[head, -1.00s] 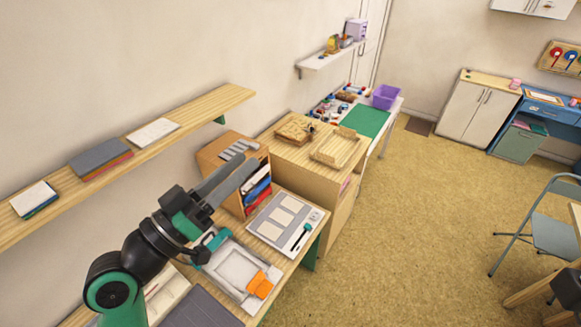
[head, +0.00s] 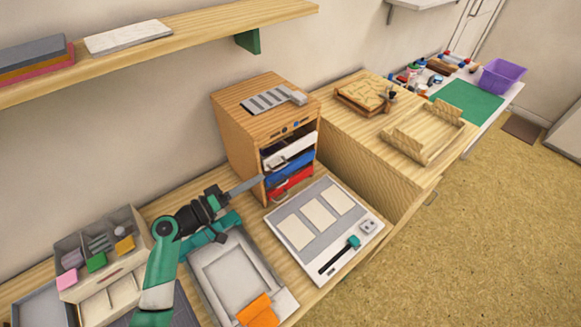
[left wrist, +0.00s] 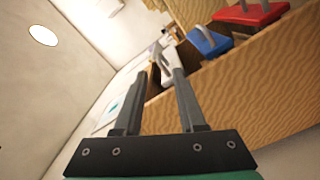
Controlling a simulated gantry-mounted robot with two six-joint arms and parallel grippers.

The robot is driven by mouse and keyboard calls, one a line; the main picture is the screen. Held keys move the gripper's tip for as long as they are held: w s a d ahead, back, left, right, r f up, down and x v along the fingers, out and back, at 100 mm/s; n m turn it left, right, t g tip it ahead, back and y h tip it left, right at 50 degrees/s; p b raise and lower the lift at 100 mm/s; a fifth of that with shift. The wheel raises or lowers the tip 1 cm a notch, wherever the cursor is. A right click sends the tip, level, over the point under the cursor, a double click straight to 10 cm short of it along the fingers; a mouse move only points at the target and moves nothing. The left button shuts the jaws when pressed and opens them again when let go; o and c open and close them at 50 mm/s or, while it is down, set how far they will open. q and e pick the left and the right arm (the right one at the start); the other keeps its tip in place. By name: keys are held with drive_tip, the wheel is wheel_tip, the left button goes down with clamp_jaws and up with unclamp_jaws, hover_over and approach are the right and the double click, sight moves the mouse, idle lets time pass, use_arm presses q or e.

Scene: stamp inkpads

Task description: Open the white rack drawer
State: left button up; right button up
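The small wooden rack (head: 240,130) stands on the bench against the wall. Its white drawer (head: 293,147) is the top coloured one, above a blue drawer (head: 290,168) and a red drawer (head: 293,185). My left gripper (head: 260,180) is just left of the rack's front, near its lower left edge. In the left wrist view its two fingers (left wrist: 167,72) are apart. The white drawer's grey handle (left wrist: 166,76) shows between and beyond the fingertips; I cannot tell whether they touch it. The blue drawer (left wrist: 208,43) and red drawer (left wrist: 250,14) show at upper right. My right gripper is not in view.
A white panel with pale cards (head: 330,250) lies before the rack. A grey tray with an orange piece (head: 225,275) lies below my left arm. An organizer box (head: 120,250) stands at left. A wooden shelf (head: 215,22) hangs above. A wooden cabinet (head: 360,165) stands right of the rack.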

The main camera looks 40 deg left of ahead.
sight(285, 165)
use_arm(q)
drive_tip(key=b+x, duration=0.3)
drive_tip(key=x, duration=0.7)
drive_tip(key=shift+w+d+f, duration=0.1)
drive_tip(key=shift+w+d, duration=0.05)
drive_tip(key=shift+w, duration=0.05)
drive_tip(key=shift+w+d+b, duration=0.15)
drive_tip(key=shift+w+b, duration=0.15)
drive_tip(key=shift+w, duration=0.3)
drive_tip(key=shift+c, duration=0.3)
clamp_jaws()
